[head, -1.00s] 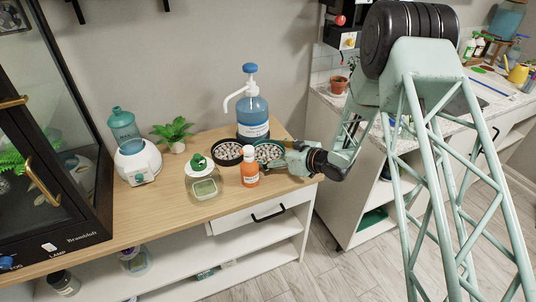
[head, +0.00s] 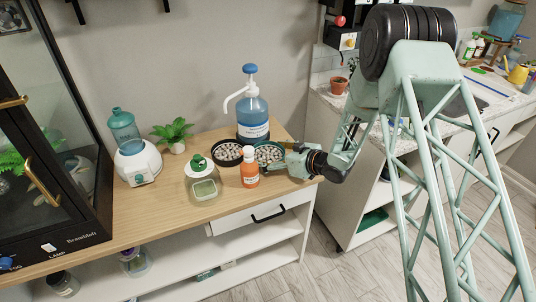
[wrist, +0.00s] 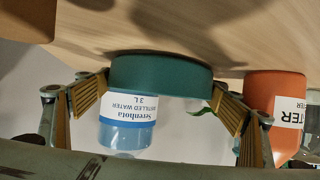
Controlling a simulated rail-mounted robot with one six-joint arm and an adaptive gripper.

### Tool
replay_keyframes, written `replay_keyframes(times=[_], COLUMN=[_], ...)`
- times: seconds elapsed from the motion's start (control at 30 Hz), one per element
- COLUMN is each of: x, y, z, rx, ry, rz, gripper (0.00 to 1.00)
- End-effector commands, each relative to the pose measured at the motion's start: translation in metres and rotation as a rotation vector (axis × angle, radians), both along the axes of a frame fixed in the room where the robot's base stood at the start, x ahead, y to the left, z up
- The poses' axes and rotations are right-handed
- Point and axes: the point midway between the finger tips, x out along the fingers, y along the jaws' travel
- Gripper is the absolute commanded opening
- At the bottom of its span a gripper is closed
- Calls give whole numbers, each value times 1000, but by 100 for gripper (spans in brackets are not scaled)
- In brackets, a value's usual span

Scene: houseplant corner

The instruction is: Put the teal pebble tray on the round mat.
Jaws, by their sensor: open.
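The teal pebble tray (head: 268,153) is a round, low dish of pale pebbles on the wooden cabinet top, in front of the blue water bottle. My gripper (head: 284,162) is low at its right side. In the wrist view the teal tray's side wall (wrist: 160,73) lies ahead, between the two fingers of my gripper (wrist: 168,95). The fingers are spread, with no clear grip on the tray. I cannot make out a round mat in these views.
A black pebble tray (head: 228,153) sits close left of the teal one. An orange bottle (head: 250,172) stands just in front, near one finger in the wrist view (wrist: 275,108). The tall water bottle (head: 253,118) stands behind. Bare wood (head: 165,205) shows at left.

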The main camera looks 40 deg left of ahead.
Motion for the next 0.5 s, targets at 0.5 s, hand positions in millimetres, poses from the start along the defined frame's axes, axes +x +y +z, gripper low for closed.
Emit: replay_keyframes(times=[0.5], x=[-2], y=[-35], z=[19], rx=[0], ry=[-1], rz=[-2], gripper=[86])
